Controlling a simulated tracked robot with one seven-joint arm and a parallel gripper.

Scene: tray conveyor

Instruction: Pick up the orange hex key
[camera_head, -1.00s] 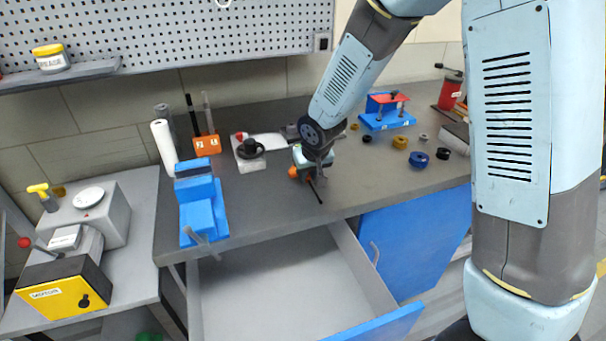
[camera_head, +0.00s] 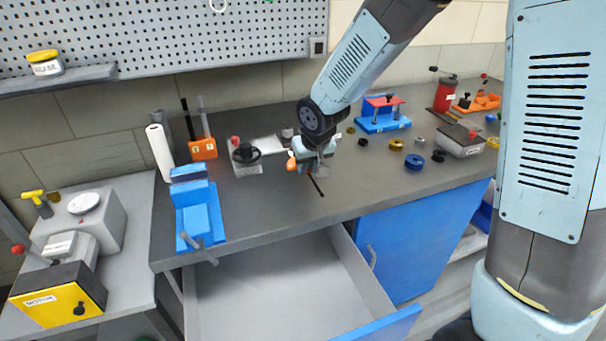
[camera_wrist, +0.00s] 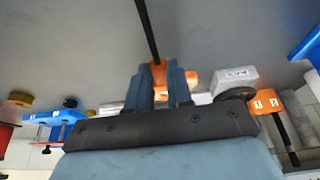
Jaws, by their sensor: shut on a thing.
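The orange hex key has an orange handle (camera_wrist: 174,80) and a dark straight shaft (camera_wrist: 147,28). In the wrist view the handle sits between the two fingers of my gripper (camera_wrist: 160,82), which is shut on it, and the shaft points away from the fingers. In the head view my gripper (camera_head: 311,168) is over the grey worktop, with the orange handle (camera_head: 291,163) showing at its left and the dark shaft (camera_head: 318,187) below it. The fingers hide part of the handle. I cannot tell how far the key is above the worktop.
A blue vise (camera_head: 200,212) stands on the left of the worktop (camera_head: 262,213). An orange holder (camera_head: 203,148) and a white box with a black knob (camera_head: 247,160) are behind it. Blue and brass rings (camera_head: 414,162) lie to the right. An open drawer (camera_head: 280,275) is below the front edge.

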